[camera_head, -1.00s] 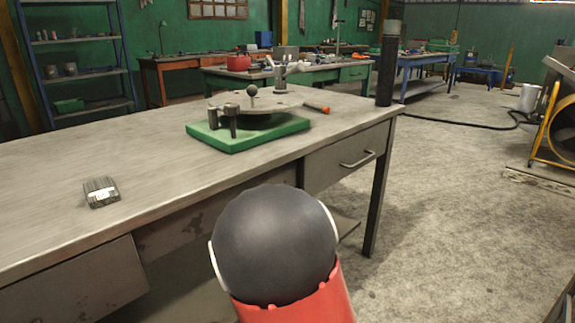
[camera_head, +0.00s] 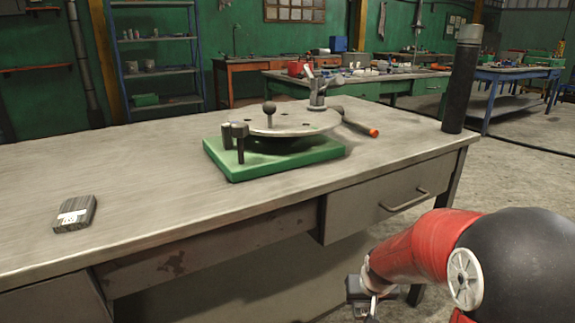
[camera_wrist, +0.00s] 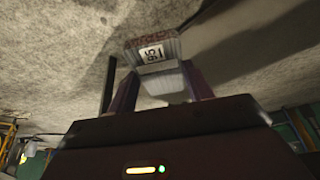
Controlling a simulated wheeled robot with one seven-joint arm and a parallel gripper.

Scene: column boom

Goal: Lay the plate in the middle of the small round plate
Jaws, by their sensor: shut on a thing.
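My gripper (camera_wrist: 161,82) is shut on a small grey plate (camera_wrist: 166,77) with a white label, seen in the wrist view between the two fingers. In the head view my gripper (camera_head: 362,292) is low in front of the bench, below the drawer; the held plate is hard to make out there. The round metal plate (camera_head: 310,122) lies flat above a green base (camera_head: 235,170) on the bench, up and to the left of my gripper. It carries a ball-topped knob (camera_head: 269,112) and has holes.
A grey ridged block (camera_head: 75,213) with a white label lies at the left of the bench (camera_head: 150,165). A dark upright cylinder (camera_head: 461,85) stands at the right corner. An orange-tipped handle (camera_head: 362,127) sticks out beside the round plate. The bench's left part is mostly clear.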

